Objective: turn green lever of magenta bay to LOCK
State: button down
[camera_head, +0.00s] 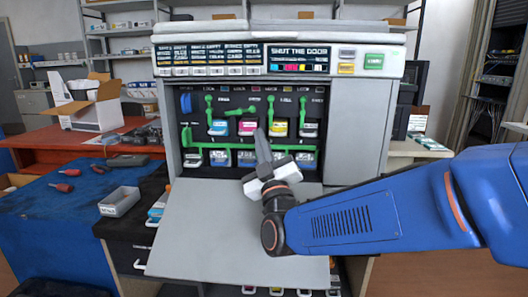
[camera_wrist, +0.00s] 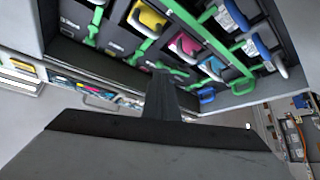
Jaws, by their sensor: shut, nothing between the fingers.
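The magenta cartridge (camera_head: 247,127) sits in the top row of the open printer, between the cyan cartridge (camera_head: 218,127) and the yellow cartridge (camera_head: 278,127). Its green lever (camera_head: 238,112) lies nearly sideways, while the neighbouring top-row levers stand upright. My gripper (camera_head: 262,145) is shut and empty, in front of the bays, below and right of the magenta cartridge in the head view. In the wrist view the shut fingers (camera_wrist: 160,95) point toward the bays, apart from the magenta cartridge (camera_wrist: 186,46); which green bar is its lever is unclear.
The printer's front door (camera_head: 200,225) is folded down below the bays. Its display (camera_head: 297,60) reads "SHUT THE DOOR". A lower row of cartridges has a green bar above it.

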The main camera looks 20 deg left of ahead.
aim_at(256, 109)
jog(key=x, duration=0.7)
jog(key=shift+w, duration=0.15)
